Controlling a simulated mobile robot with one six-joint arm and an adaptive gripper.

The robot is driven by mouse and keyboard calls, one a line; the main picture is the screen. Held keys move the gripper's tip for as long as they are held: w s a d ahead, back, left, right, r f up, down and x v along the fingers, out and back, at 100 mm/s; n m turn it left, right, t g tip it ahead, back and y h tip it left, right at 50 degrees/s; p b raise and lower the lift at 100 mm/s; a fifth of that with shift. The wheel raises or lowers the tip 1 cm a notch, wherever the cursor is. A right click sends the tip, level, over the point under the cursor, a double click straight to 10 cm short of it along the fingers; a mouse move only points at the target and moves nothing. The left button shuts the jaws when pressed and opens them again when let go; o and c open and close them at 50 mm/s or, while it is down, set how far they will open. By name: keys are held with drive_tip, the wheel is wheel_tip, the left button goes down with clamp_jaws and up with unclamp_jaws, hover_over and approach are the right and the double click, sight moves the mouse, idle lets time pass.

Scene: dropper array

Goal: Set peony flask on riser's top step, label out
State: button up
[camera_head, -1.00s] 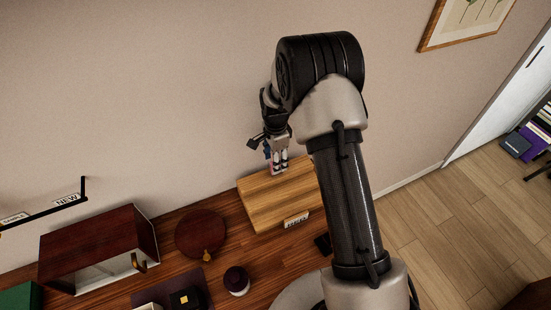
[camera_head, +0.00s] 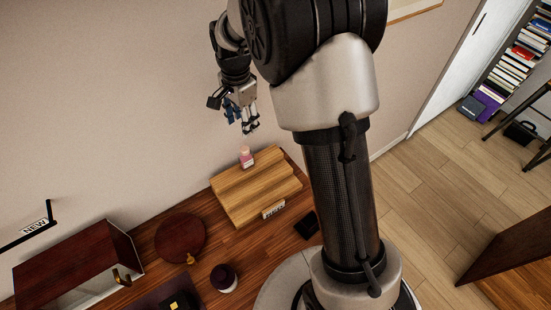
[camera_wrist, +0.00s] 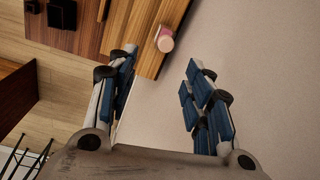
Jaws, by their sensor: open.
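The pink flask (camera_head: 246,159) with a pale label facing the front stands upright on the top step at the back of the wooden riser (camera_head: 254,198). In the wrist view the flask (camera_wrist: 165,40) shows beyond the fingers, at the edge of the riser's wood (camera_wrist: 131,29). My gripper (camera_head: 247,124) is open and empty, above the flask and apart from it. In the wrist view its two blue-padded fingers (camera_wrist: 157,91) are spread with bare wall between them. The label's print is too small to read.
A round dark board (camera_head: 181,237), a dark-lidded jar (camera_head: 224,278) and a dark red box-like shelf (camera_head: 75,268) stand left of the riser. A small sign (camera_head: 273,209) is at the riser's front. A dark flat item (camera_head: 307,225) lies to its right. The wall is close behind.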

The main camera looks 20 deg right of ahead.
drive_tip(key=s+r+n+t, duration=0.1)
drive_tip(key=s+r+n, duration=0.4)
drive_tip(key=s+r, duration=0.4)
drive_tip(key=s+r+n+t, duration=0.2)
drive_tip(key=s+r+n, duration=0.2)
drive_tip(key=s+r, duration=0.55)
drive_tip(key=s+f+n+t, duration=0.1)
drive_tip(key=s+f+n, duration=0.3)
drive_tip(key=s, duration=0.7)
drive_tip(key=shift+s+n, duration=0.2)
drive_tip(key=shift+n, duration=0.2)
